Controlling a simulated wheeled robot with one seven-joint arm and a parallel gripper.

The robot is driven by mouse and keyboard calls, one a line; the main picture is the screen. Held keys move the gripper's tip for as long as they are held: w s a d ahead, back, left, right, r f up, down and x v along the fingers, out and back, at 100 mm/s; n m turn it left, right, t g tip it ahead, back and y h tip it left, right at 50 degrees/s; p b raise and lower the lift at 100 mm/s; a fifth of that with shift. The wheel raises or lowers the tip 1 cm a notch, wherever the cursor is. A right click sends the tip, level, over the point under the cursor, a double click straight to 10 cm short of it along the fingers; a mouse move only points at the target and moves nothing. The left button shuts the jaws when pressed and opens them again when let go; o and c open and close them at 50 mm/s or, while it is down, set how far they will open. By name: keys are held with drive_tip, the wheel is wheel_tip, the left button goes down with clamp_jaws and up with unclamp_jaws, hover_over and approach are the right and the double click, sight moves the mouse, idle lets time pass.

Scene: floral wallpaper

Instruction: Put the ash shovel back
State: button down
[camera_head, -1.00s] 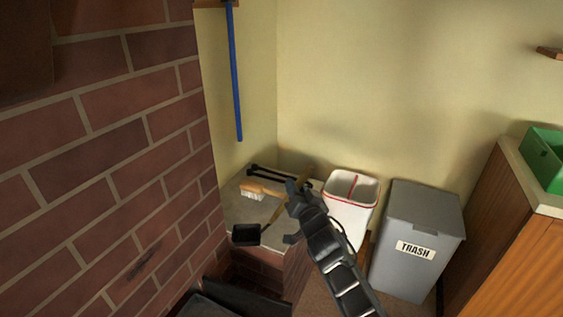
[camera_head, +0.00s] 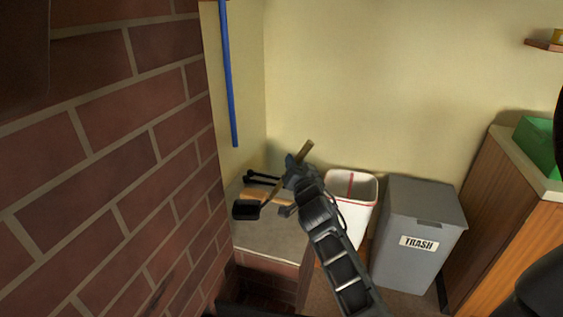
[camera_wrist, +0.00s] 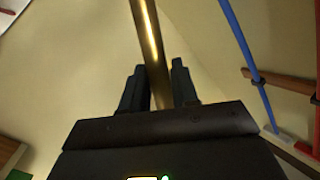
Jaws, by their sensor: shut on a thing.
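The ash shovel has a black pan (camera_head: 246,209) and a brass-coloured handle (camera_head: 304,151). My gripper (camera_head: 291,184) is shut on the handle, with the pan to its left. In the wrist view the handle (camera_wrist: 152,50) runs between the two fingers of my gripper (camera_wrist: 160,88). The pan appears over the pale top of a brick ledge (camera_head: 268,236); I cannot tell whether it touches. Part of the shovel is hidden by my gripper.
A brush (camera_head: 262,197) and a black tool (camera_head: 262,178) lie on the ledge behind the shovel. A white bin (camera_head: 351,205) and a grey trash bin (camera_head: 420,232) stand to the right. A brick wall (camera_head: 110,150) is close on the left. A blue pole (camera_head: 228,75) hangs in the corner.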

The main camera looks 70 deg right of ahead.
drive_tip(key=shift+w+f, duration=0.1)
drive_tip(key=shift+f, duration=0.1)
wheel_tip(320, 180, down, 7)
drive_tip(key=b, duration=0.5)
drive_tip(key=shift+r, duration=0.2)
drive_tip(key=shift+f+b, duration=0.45)
drive_tip(key=shift+b, duration=0.3)
drive_tip(key=shift+c, duration=0.8)
unclamp_jaws()
drive_tip(key=b+v, duration=0.2)
drive_tip(key=v, duration=0.6)
drive_tip(key=shift+f, duration=0.1)
